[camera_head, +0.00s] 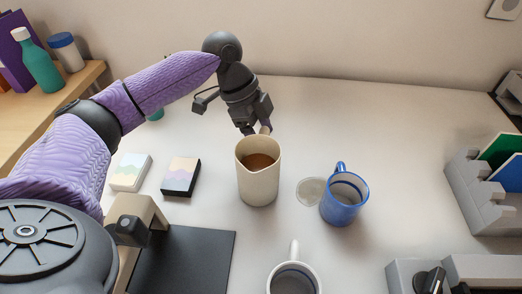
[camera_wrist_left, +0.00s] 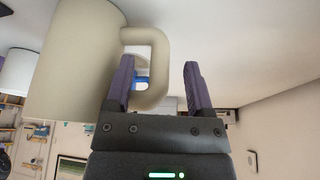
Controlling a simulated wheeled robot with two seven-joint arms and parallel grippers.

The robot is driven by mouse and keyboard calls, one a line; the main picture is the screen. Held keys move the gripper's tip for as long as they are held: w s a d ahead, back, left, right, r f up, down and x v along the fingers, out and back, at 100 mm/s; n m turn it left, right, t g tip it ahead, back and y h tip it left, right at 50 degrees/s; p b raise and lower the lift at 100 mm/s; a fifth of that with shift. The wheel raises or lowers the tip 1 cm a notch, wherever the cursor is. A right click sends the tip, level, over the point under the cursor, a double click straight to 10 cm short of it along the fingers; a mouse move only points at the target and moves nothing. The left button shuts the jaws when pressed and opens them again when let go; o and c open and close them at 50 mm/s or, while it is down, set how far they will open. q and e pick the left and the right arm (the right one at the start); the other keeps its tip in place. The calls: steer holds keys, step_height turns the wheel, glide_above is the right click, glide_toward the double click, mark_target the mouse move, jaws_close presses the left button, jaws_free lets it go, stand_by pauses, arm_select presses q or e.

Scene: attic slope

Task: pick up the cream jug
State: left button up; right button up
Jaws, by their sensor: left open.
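The cream jug (camera_head: 258,186) stands upright on the pale table in the middle of the head view, with brown liquid inside. Its far side is partly hidden by my left gripper (camera_head: 256,130), which is at the jug's back rim. In the left wrist view the jug (camera_wrist_left: 72,62) fills the upper left, and its loop handle (camera_wrist_left: 159,65) shows near the fingers. My left gripper (camera_wrist_left: 158,84) is open, with the handle's outer bar appearing between its two fingers. I cannot tell whether a finger passes through the loop or touches it. My right gripper is not in view.
A blue mug (camera_head: 343,200) stands right of the jug beside a round coaster (camera_head: 311,191). A white mug (camera_head: 293,279) is in front. Two small boxes, one pale (camera_head: 130,172) and one dark-edged (camera_head: 181,176), lie left. A grey rack (camera_head: 478,190) stands right. The table's back right is clear.

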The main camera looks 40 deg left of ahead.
arm_select(q)
steer(key=shift+x, duration=0.85)
steer(key=shift+r, duration=0.2)
steer(key=shift+c, duration=0.2)
steer(key=shift+a, duration=0.1)
jaws_close()
